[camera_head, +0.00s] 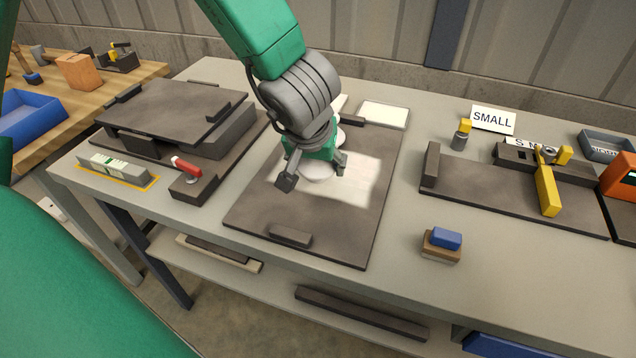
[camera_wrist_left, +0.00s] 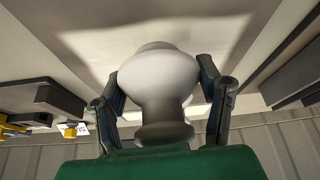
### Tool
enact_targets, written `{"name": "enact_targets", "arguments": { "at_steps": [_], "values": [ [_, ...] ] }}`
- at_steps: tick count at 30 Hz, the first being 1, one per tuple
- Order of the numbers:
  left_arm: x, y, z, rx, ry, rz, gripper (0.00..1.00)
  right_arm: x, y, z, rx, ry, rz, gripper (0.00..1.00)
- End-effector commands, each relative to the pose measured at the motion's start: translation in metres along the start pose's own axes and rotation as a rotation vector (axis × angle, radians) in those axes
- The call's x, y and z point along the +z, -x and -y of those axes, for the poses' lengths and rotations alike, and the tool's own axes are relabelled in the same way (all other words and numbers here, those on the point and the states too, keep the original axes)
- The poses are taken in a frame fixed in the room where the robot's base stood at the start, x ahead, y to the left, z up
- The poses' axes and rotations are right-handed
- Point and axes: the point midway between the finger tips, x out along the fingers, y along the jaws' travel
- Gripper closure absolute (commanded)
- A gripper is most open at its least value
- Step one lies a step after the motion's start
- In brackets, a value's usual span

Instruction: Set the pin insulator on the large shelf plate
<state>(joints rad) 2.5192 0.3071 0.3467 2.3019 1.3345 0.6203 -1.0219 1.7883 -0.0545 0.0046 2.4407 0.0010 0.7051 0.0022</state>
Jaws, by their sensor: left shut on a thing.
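The white pin insulator (camera_head: 318,171) is between the fingers of my left gripper (camera_head: 313,175), which is shut on it. In the left wrist view the insulator (camera_wrist_left: 158,82) shows a broad white skirt and a grey neck, with one finger on each side. The insulator is over the dark plate (camera_head: 272,205) in the middle of the bench, which I take for the large shelf plate. Whether its underside touches the plate is hidden. My right gripper is not in view.
A raised block (camera_head: 290,235) edges the plate's near side. Left stands a dark press-like fixture (camera_head: 170,110) with a red-handled lever (camera_head: 186,168). Right are a "SMALL" card (camera_head: 493,120), another dark plate (camera_head: 480,195) with a yellow clamp (camera_head: 547,190), and a blue-topped block (camera_head: 445,240).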

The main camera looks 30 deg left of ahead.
Motion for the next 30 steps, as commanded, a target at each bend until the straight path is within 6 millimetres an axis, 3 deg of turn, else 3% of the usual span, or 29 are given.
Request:
{"name": "enact_targets", "arguments": {
  "at_steps": [8, 19, 20, 21, 30],
  "values": [
    [0.015, -0.034, 0.001, 0.0, -0.001, 0.002, 0.83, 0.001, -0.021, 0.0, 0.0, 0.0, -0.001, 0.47],
    [0.016, -0.035, 0.001, 0.001, -0.001, 0.0, 0.83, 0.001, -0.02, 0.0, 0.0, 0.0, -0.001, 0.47],
    [0.016, -0.035, 0.001, 0.0, -0.001, 0.0, 0.33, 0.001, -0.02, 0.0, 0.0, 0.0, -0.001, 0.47],
    [0.016, -0.035, 0.001, 0.0, -0.001, 0.0, 0.19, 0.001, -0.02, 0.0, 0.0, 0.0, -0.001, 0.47],
    [0.015, -0.034, 0.001, 0.001, 0.0, 0.0, 0.19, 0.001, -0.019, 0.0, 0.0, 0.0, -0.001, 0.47]
  ]
}}
